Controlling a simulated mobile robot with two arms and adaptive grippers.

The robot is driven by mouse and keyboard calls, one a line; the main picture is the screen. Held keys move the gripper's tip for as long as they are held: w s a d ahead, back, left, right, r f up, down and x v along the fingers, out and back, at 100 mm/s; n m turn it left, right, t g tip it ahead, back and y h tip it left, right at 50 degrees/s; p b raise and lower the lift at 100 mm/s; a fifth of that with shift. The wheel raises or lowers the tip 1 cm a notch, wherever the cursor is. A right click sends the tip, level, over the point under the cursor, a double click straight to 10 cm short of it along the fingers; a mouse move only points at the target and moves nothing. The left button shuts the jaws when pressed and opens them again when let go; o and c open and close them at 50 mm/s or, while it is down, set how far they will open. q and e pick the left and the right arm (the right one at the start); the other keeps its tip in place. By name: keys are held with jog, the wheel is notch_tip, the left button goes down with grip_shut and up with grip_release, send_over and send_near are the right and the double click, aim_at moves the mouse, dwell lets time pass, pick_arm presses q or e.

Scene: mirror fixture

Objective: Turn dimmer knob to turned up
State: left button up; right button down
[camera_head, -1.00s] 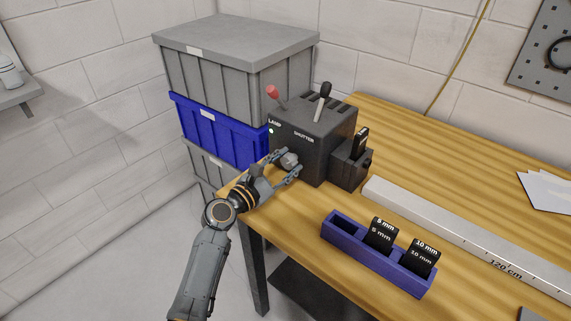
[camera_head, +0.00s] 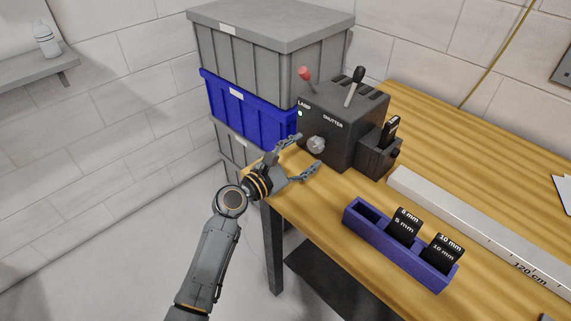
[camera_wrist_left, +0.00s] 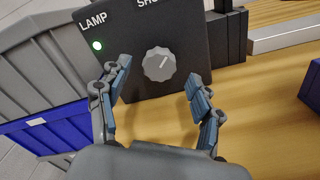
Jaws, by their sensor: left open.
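The dimmer knob (camera_head: 316,145) is a round grey knob low on the front of a black lamp box (camera_head: 335,140). It shows fully in the left wrist view (camera_wrist_left: 159,65), with a light pointer mark toward the upper right. My left gripper (camera_head: 308,154) is open in front of the box, just short of the knob. In the wrist view its fingers (camera_wrist_left: 156,82) stand apart on either side below the knob, apart from it. My right gripper is in no view.
A red-tipped lever (camera_head: 305,74) and a black-tipped lever (camera_head: 357,75) stand on the box. A blue rack (camera_head: 383,247) with black slides sits on the wooden table (camera_head: 310,193) in front, near a long ruler bar (camera_head: 450,215). Stacked crates (camera_head: 265,60) stand behind left.

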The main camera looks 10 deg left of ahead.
aim_at(315, 145)
pick_arm(q)
jog(key=v, duration=0.8)
jog(key=shift+s+a, duration=0.2)
jog(key=shift+s, duration=0.1)
jog(key=shift+a+f, duration=0.1)
jog(key=shift+a, duration=0.1)
jog(key=shift+s+a+n+b, duration=0.2)
jog(key=shift+n+b, duration=0.2)
jog(key=shift+n, duration=0.15)
jog(key=shift+s+a+n+b, duration=0.1)
jog(key=shift+a+n+b, duration=0.1)
jog(key=shift+n+b, duration=0.25)
jog(key=shift+s+n, duration=0.4)
jog(key=shift+n, duration=0.8)
jog(key=x, duration=1.3)
